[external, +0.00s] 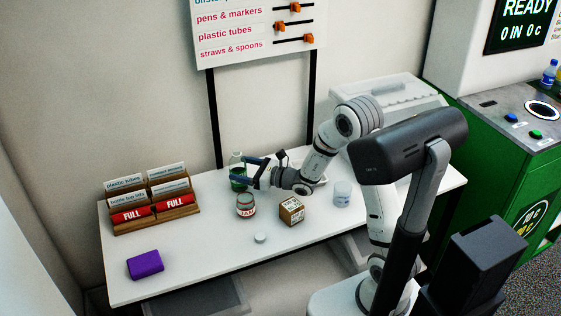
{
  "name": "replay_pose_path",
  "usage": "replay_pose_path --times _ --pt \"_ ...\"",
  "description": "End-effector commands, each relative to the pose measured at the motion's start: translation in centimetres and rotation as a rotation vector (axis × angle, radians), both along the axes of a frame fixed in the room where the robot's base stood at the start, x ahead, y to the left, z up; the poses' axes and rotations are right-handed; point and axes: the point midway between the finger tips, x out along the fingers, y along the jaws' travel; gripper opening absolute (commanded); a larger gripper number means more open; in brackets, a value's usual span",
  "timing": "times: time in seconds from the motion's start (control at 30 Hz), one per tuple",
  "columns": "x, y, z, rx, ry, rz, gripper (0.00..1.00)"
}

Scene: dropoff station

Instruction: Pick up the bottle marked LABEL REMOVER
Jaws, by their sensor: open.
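A clear bottle with green contents (237,168) stands upright near the back of the white table. Its marking cannot be read from here, so I cannot confirm that it is the LABEL REMOVER bottle. My gripper (248,172) is open and points left at the bottle. Its dark fingers are at or just beside the bottle, and they partly cover its right side. I cannot tell whether the bottle is between the fingers or whether they touch it.
A red-labelled jar (246,206), a brown box (291,211), a white cap (260,238) and a clear cup (342,193) stand in front. A wooden card rack (190,211) and purple block (145,264) are left. The table's front middle (205,270) is clear.

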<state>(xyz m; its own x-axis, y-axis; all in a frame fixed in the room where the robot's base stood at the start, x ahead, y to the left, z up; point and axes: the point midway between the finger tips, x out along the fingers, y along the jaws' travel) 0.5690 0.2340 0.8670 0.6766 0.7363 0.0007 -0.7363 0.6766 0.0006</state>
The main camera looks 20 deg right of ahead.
Motion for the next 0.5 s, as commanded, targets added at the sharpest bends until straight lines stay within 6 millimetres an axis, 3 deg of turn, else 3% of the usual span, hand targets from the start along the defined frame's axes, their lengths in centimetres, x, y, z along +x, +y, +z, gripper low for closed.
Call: replay_pose_path --times 0.2,0.5 --pt "1.9 2.5 -0.3 -0.001 -0.001 0.002 0.76" --pt "2.3 2.9 -0.3 -0.001 0.000 0.001 0.76"
